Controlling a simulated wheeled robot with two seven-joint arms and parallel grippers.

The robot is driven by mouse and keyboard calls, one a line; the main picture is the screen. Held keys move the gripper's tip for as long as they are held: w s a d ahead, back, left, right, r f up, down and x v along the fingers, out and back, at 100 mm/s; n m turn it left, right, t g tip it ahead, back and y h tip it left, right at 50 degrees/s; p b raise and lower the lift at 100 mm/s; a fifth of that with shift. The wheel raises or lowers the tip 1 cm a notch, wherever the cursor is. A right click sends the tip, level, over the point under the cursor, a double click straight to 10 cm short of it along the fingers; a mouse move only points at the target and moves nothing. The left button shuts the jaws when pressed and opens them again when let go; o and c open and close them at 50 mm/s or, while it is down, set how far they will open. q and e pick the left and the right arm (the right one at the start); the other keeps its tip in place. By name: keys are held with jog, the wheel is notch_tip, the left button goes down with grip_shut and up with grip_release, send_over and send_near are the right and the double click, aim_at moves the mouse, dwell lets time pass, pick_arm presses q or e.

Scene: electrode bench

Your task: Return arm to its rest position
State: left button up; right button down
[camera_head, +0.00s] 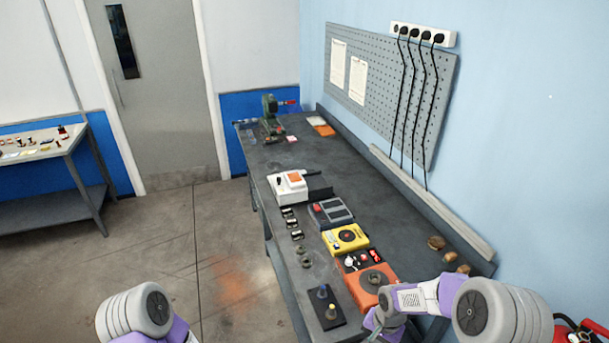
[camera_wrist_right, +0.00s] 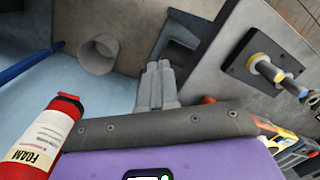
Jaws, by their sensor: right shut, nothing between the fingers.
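My right arm (camera_head: 480,308) reaches in from the lower right over the near end of the bench. In the right wrist view my right gripper (camera_wrist_right: 158,68) is shut, with its grey fingers together and nothing between them. It appears beside the bench edge, apart from the black plate with a blue and a yellow post (camera_wrist_right: 262,68). That plate also lies on the bench in the head view (camera_head: 326,306). Of my left arm (camera_head: 145,318) only a grey and purple part shows at the bottom left; its gripper is out of view.
The dark bench (camera_head: 350,180) carries an orange unit (camera_head: 366,280), a yellow meter (camera_head: 345,238), a grey device (camera_head: 330,212) and a white device (camera_head: 293,184). A foam extinguisher (camera_wrist_right: 45,135) and a grey bin (camera_wrist_right: 98,54) stand by the wall. The floor left of the bench is clear.

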pick_arm(q)
notch_tip(320, 180, down, 9)
jog(key=b, duration=0.8)
jog(key=shift+w, duration=0.35)
pick_arm(e)
jog(key=s+a+f+n+y, duration=0.1)
jog(key=s+a+f, duration=0.3)
jog(key=s+f, duration=0.4)
jog(key=s+a+f+n+y, duration=0.2)
jog(key=s+a+f, duration=0.3)
jog(key=f, duration=0.8)
jog(key=s+n, duration=0.1)
jog(key=s, duration=0.2)
jog(key=shift+s+a+f+t, duration=0.15)
jog(key=shift+a+f+t, duration=0.05)
jog(key=shift+a+t, duration=0.1)
pick_arm(q)
jog(key=shift+r, duration=0.1)
dwell(3.6)
